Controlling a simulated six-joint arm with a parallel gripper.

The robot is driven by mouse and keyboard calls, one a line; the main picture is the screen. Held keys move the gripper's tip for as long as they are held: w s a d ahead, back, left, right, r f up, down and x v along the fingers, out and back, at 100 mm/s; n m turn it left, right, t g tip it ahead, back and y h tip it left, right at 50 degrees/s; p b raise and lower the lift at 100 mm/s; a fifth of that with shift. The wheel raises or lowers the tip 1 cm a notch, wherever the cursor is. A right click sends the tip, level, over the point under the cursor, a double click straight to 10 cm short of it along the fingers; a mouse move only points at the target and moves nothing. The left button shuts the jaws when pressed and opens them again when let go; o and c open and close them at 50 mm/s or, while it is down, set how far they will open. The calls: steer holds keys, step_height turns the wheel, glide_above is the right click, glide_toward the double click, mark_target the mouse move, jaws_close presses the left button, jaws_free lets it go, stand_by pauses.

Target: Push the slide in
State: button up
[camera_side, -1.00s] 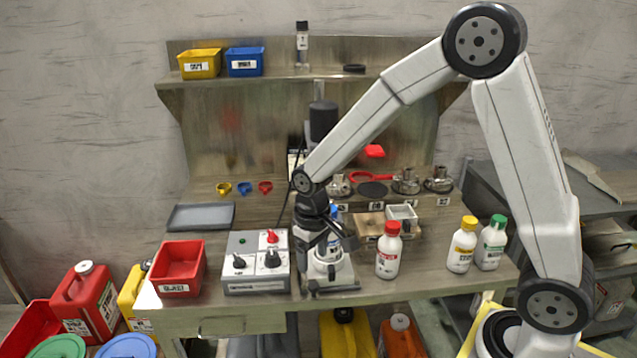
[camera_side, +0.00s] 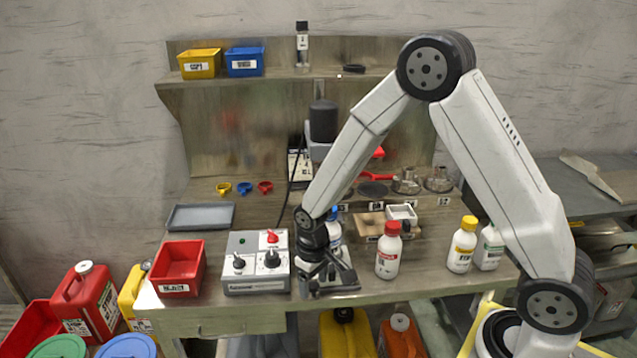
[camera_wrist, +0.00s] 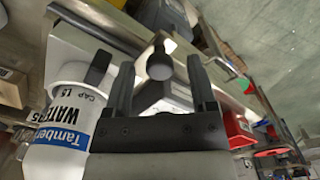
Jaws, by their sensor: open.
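My gripper (camera_side: 328,277) is low at the front edge of the bench, right of the switch box, and hides most of the pale-based fixture there. In the wrist view my gripper (camera_wrist: 160,68) is open, its two dark fingers apart. A dark round knob (camera_wrist: 159,62) on a light metal piece, which may be the slide, shows between and beyond the fingertips. I cannot tell whether the fingers touch it.
A grey switch box (camera_side: 256,277) and a red bin (camera_side: 179,268) stand to the left. A red-capped bottle (camera_side: 388,255) stands close on the right, with a yellow-capped bottle (camera_side: 461,246) farther right. A dark-headed column (camera_side: 323,122) rises behind my gripper.

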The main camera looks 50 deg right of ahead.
jaws_close()
stand_by(1.5)
